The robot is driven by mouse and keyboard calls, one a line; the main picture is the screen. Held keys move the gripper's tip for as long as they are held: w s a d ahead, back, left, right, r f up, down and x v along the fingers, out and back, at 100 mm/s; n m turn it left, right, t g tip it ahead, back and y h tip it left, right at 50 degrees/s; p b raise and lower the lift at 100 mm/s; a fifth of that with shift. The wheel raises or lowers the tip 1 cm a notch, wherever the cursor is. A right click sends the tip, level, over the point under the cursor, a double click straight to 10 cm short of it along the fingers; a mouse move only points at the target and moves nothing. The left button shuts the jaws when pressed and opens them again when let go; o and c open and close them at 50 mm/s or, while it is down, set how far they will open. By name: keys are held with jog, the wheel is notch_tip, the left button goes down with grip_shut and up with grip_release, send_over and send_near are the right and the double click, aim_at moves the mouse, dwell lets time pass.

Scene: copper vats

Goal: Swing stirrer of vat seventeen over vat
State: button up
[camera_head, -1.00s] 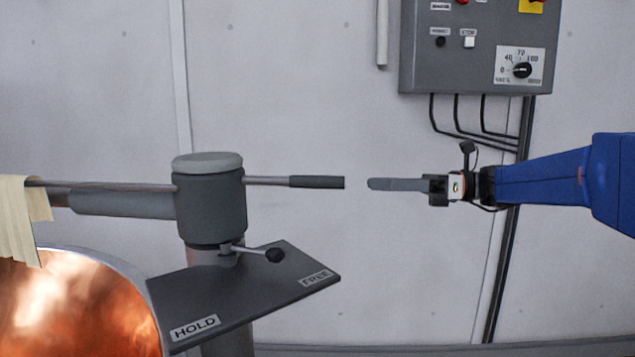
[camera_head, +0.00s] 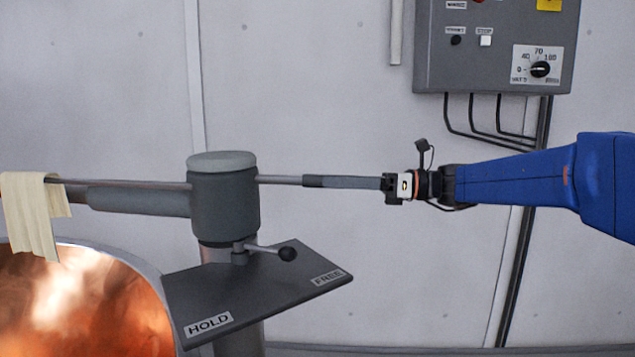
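A grey swivel post head (camera_head: 224,203) carries the stirrer arm (camera_head: 140,201), which extends left, above the copper vat (camera_head: 85,305) in the picture. A thin handle bar (camera_head: 280,180) with a dark grip (camera_head: 313,181) sticks out to the right. A small lever with a black knob (camera_head: 287,254) points right, nearer the FREE label than HOLD. My gripper (camera_head: 350,182) is level with the dark grip, its fingers overlapping the grip's outer end. The near finger hides that end, so I cannot see whether the fingers are closed on it. No vat number shows.
A dark plate labelled HOLD and FREE (camera_head: 262,290) juts out below the post head. A pale cloth (camera_head: 36,215) hangs from a rod at the left. A grey control box (camera_head: 495,45) with cables is on the white wall at upper right.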

aim_at(318, 181)
jog(key=shift+w+a, duration=0.15)
jog(key=shift+a, duration=1.05)
jog(key=shift+w+a, duration=0.1)
jog(key=shift+a, duration=1.1)
grip_shut()
